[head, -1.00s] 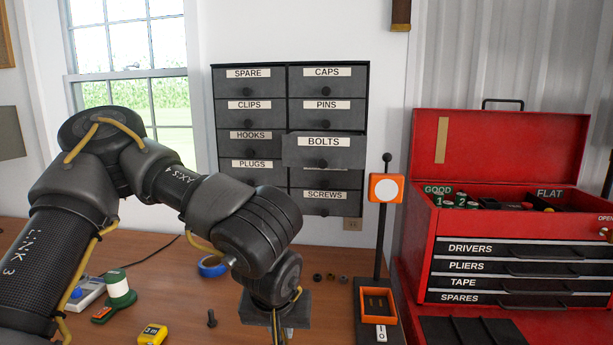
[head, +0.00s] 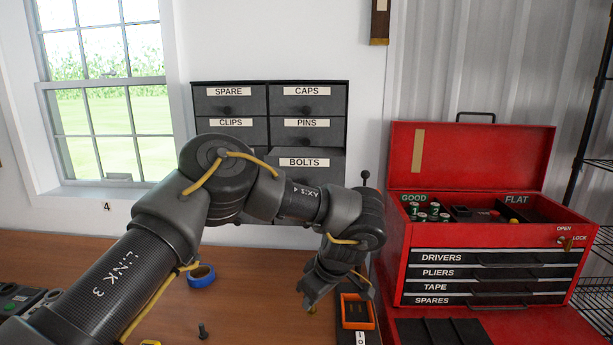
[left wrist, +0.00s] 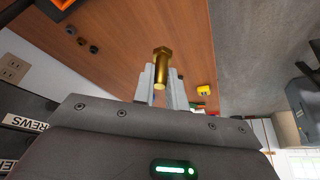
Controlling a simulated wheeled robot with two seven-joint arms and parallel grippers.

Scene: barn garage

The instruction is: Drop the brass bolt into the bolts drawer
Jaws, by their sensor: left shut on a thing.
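The brass bolt (left wrist: 161,66) is upright in the left wrist view, head uppermost in the picture, between the two fingers of my left gripper (left wrist: 162,84). In the head view the left gripper (head: 309,302) points down above the bench, just left of the orange tray, with a small brass bit of the bolt (head: 312,310) showing at its tip. The bolts drawer (head: 330,164) stands pulled out from the dark cabinet, above and behind my left gripper. My arm hides part of its front and the drawers below. My right gripper is not in view.
The red toolbox (head: 399,275) fills the right side. A dark bolt (head: 203,331) and a blue tape roll (head: 201,276) lie on the bench. The bench between is clear.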

